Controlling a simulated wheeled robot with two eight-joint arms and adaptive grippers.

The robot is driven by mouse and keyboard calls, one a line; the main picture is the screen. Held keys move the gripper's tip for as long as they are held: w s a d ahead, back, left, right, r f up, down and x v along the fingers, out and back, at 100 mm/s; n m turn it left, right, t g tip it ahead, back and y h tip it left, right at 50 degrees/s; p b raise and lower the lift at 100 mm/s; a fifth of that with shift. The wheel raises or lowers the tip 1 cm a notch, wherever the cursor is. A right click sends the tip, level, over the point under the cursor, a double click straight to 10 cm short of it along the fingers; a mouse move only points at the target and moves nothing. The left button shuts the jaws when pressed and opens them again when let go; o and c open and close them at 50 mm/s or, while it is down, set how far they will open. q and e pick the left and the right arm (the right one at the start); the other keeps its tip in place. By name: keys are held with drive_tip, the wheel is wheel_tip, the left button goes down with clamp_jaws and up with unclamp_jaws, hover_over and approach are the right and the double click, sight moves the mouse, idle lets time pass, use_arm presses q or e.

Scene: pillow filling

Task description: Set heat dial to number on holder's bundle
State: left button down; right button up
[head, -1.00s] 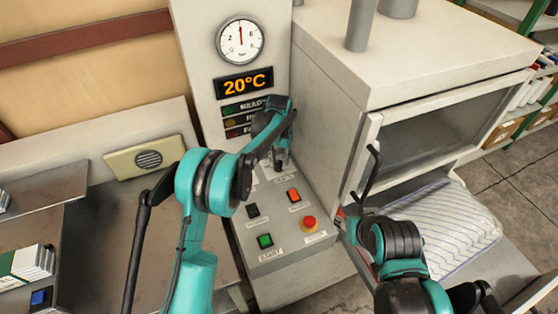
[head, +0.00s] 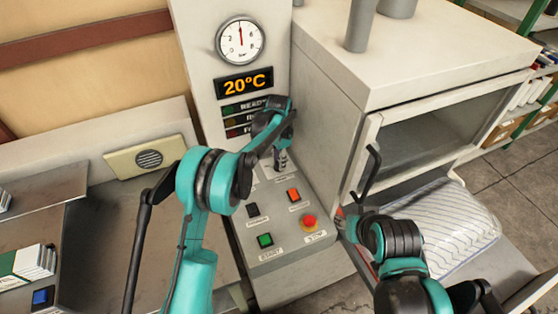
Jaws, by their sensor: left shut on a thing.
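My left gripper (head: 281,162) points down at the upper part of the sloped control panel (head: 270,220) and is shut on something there. The gripper covers the heat dial, so its setting cannot be read. The orange display (head: 245,83) above reads 20°C. A striped pillow-like bundle (head: 440,222) lies on the open shelf at the right. No number can be read on it. My right arm comes in at the lower right; its fingertips are hidden near the front of the machine. No holder can be made out.
The panel has a black switch (head: 252,210), an orange switch (head: 294,194), a green button (head: 265,240) and a red knob (head: 309,222). A round gauge (head: 240,41) sits above the display. A stack of cards (head: 30,264) stands at the left.

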idle(0.4)
use_arm(q)
drive_tip(key=c, duration=1.2)
unclamp_jaws()
wheel_tip(320, 180, up, 12)
